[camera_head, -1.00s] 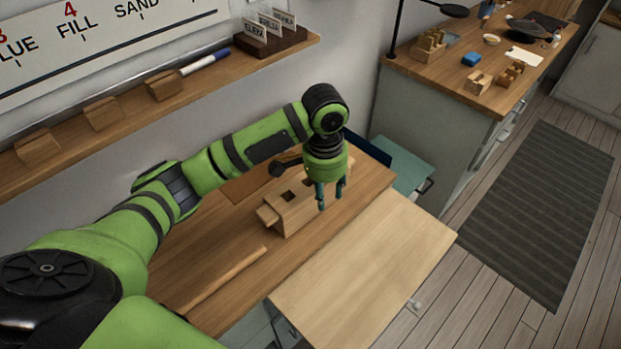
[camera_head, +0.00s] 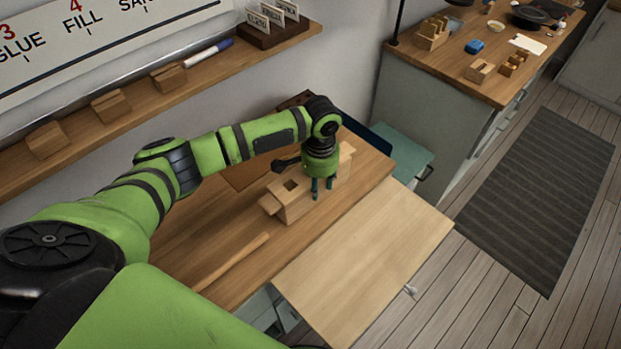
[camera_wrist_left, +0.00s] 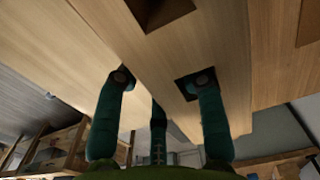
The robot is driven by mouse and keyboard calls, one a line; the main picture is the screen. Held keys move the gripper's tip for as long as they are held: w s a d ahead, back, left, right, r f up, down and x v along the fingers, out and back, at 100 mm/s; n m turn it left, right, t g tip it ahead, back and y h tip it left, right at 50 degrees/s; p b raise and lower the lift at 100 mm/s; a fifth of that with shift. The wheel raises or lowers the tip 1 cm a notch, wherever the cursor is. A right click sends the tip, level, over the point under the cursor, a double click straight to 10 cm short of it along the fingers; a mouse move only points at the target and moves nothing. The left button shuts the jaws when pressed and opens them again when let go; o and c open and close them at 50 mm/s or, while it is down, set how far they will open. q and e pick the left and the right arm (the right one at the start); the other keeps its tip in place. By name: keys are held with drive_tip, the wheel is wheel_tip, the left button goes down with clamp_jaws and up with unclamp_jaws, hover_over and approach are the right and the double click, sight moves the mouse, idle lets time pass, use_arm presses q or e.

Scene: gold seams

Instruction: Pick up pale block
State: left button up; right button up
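A pale wooden block (camera_head: 292,202) with square holes in its top lies on the brown workbench. In the left wrist view the pale block (camera_wrist_left: 150,60) fills the middle, with dark square openings. My left gripper (camera_head: 322,190) points down at the block's near side, right of the visible hole. In the left wrist view its fingers (camera_wrist_left: 163,82) are spread apart; the right fingertip is over or in a square hole, and the left one is beside the block's edge. I cannot tell whether they touch it. My right gripper is not in view.
A pale board (camera_head: 365,260) sits at the bench's front right. A wooden stick (camera_head: 230,262) lies left of the block. A wall shelf (camera_head: 150,110) with small blocks runs behind. A counter (camera_head: 450,70) with small items stands right, beyond a teal stool (camera_head: 405,155).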

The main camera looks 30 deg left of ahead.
use_arm(q)
drive_tip(key=shift+f, duration=0.95)
clamp_jaws()
drive_tip(key=shift+r, duration=0.1)
drive_tip(key=shift+w+r, duration=0.1)
